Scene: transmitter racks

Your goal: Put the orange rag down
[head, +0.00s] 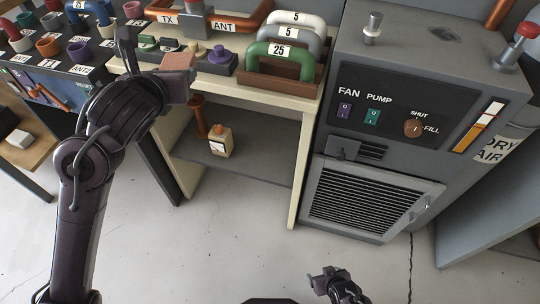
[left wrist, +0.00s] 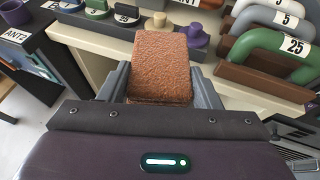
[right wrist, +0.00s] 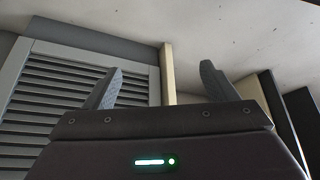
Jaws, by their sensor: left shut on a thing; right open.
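The orange rag (left wrist: 160,68) is a folded, rough-textured block between the fingers of my left gripper (left wrist: 162,92). In the head view the rag (head: 179,62) shows as a small orange-pink patch. My left gripper (head: 188,80) is shut on it, over the front edge of the cream bench (head: 262,94). From these views I cannot tell whether the rag touches the bench. My right gripper (head: 326,280) is low over the floor, open and empty. In the right wrist view its two fingers (right wrist: 160,88) stand wide apart.
On the bench are a rack of numbered handles (head: 285,72), a purple knob (head: 222,56) and orange pipework (head: 235,24). A grey cabinet (head: 330,140) is at right, a plug rack (head: 70,62) at left. The floor is clear.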

